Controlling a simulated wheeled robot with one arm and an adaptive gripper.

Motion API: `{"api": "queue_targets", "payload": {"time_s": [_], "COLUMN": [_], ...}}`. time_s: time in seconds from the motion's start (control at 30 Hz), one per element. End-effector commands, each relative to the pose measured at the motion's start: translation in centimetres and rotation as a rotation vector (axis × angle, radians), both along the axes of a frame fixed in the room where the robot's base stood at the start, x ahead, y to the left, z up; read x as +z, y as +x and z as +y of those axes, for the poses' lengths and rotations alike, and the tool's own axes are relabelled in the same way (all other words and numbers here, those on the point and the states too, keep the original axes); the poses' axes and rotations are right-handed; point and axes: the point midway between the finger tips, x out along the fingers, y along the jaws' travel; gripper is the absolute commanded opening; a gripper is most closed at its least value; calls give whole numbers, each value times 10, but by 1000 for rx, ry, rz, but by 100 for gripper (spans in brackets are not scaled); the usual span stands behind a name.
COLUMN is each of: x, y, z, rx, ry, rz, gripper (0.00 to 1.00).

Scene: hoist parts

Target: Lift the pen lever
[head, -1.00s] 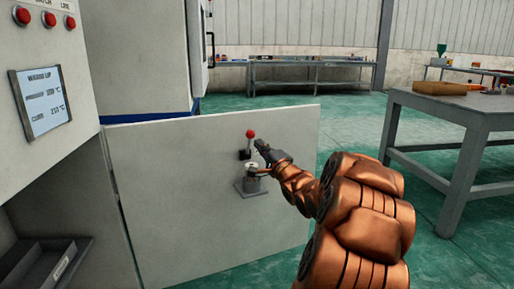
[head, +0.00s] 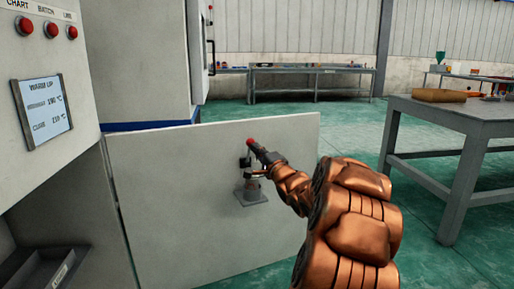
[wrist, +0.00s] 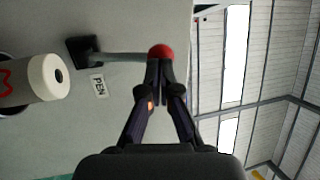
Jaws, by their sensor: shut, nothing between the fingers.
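The pen lever is a thin metal rod with a red ball knob (head: 250,141), set in a black mount on the pale upright panel. In the wrist view its red knob (wrist: 161,50) is just beyond my fingertips, and the rod runs left to the black mount (wrist: 83,51). A "PEN" label (wrist: 98,85) is beside the mount. My gripper (head: 257,149) is at the knob, coming from the right. In the wrist view my gripper (wrist: 160,78) is shut and empty. The fingertips overlap the knob's edge; I cannot tell whether they touch it.
A white roll (wrist: 48,77) lies left of the lever in the wrist view. A grey bracket (head: 251,193) is on the panel below the lever. A machine with a screen (head: 42,109) is at left. A grey table (head: 465,113) is at right, with open green floor between.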

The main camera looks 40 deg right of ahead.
Motion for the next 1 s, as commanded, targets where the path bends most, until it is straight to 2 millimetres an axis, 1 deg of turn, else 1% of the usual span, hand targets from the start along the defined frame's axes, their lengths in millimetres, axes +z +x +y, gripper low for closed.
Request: {"api": "queue_targets", "payload": {"time_s": [0.03, 1.0], "x": [8, 21], "y": [1, 17], "z": [0, -6], "rx": [0, 0], "ry": [4, 70], "rz": [8, 172], "gripper": [0, 0]}}
